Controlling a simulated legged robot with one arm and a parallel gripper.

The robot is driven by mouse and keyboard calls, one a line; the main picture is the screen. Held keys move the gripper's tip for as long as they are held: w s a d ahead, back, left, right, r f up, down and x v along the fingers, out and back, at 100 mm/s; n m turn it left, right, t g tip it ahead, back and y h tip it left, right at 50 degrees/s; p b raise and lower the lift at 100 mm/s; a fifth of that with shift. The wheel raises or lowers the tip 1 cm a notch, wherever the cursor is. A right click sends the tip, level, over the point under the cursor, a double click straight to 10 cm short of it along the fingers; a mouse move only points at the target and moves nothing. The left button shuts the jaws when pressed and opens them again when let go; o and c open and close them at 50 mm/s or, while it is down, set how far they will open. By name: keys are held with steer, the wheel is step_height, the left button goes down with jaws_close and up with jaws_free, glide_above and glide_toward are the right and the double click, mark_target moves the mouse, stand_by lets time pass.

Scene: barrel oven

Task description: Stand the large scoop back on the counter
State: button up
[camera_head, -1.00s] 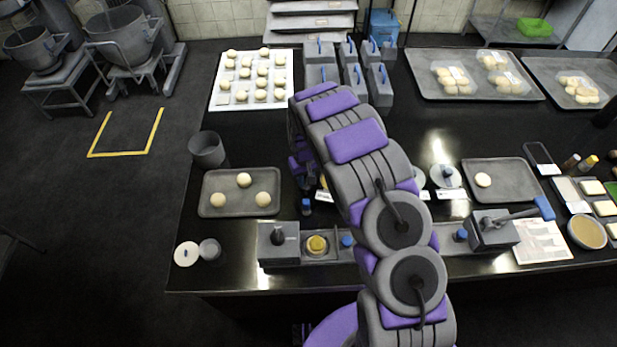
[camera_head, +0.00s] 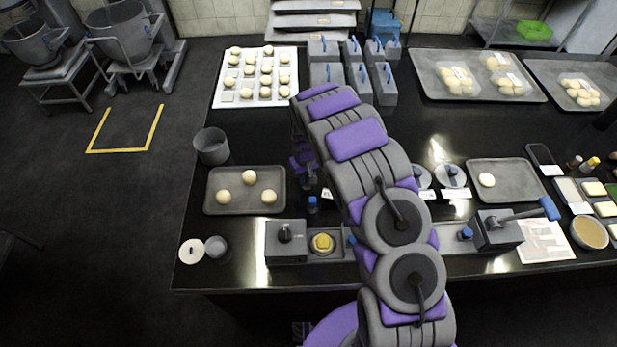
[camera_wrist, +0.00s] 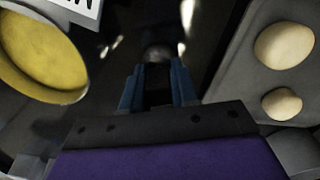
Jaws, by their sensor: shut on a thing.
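My gripper (camera_wrist: 157,88) shows in the wrist view with its two blue fingers close together, pointing away from the camera. Between them is a dark piece with a rounded grey end (camera_wrist: 157,54), which looks like part of the large scoop. Most of it is hidden by the fingers, and its tilt and any contact with the counter cannot be told. In the head view my gripper (camera_head: 304,168) is mostly hidden behind my arm, over the counter (camera_head: 250,135) right of the tray of dough balls. No scoop shows clearly there.
The tray (camera_head: 218,178) with dough balls shows at right in the wrist view (camera_wrist: 228,75); a round yellow-filled container (camera_wrist: 40,55) is at left. A grey cup (camera_head: 211,147), a blue-capped item (camera_head: 313,204) and a grey box (camera_head: 286,240) stand nearby.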

steer(key=o, duration=0.6)
steer(key=shift+d, duration=0.1)
steer(key=o, duration=0.5)
steer(key=shift+d, duration=0.75)
steer(key=shift+c, duration=0.2)
steer(key=shift+a, duration=0.3)
steer(key=shift+a+r, duration=0.25)
step_height(320, 180, up, 16)
steer(key=p, duration=0.2)
steer(key=s+d+r+m+b, duration=0.1)
steer(key=s+d+r, duration=0.4)
steer(key=s+r, duration=0.15)
steer(key=s+d+r+m+b, duration=0.1)
steer(key=s+d+r, duration=0.1)
steer(key=s+r, duration=0.3)
steer(key=s+d+r+m, duration=0.1)
steer(key=s+d+r, duration=0.15)
steer(key=s, duration=0.45)
steer(key=s+d+m+g+b, duration=0.1)
steer(key=s+d+b, duration=0.1)
steer(key=s, duration=2.1)
steer(key=shift+s+d+r+g, duration=0.2)
steer(key=shift+s+d+g, duration=0.15)
steer(key=shift+d+g, duration=0.05)
